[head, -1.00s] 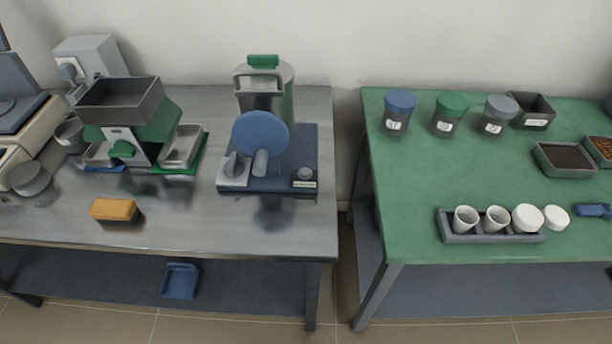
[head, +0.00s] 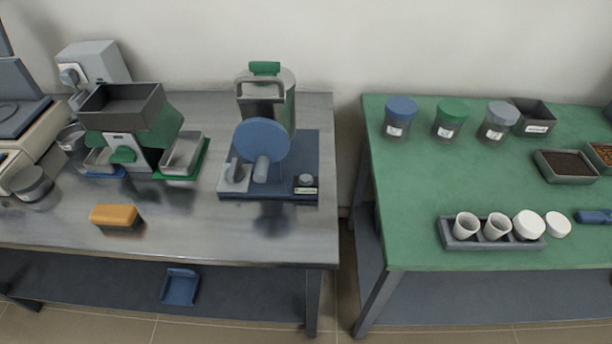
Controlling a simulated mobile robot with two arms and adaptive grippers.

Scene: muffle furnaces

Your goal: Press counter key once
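A device with a blue disc (head: 261,139) stands on a dark blue base (head: 268,193) on the steel table. At the base's front right is a small unit with a round grey knob or key (head: 306,179) and a small light label or display (head: 306,190) below it; which part is the counter key is too small to tell. A grey block with a lever (head: 234,177) sits at the base's front left. Neither of my grippers shows in the head view.
A splitter with a hopper (head: 122,105) and metal pans (head: 182,155) stands left on the steel table (head: 200,235), near an orange block (head: 115,215). A gap separates it from the green table (head: 410,210), which holds lidded jars (head: 450,118) and a cup rack (head: 490,243). The steel table's front is mostly clear.

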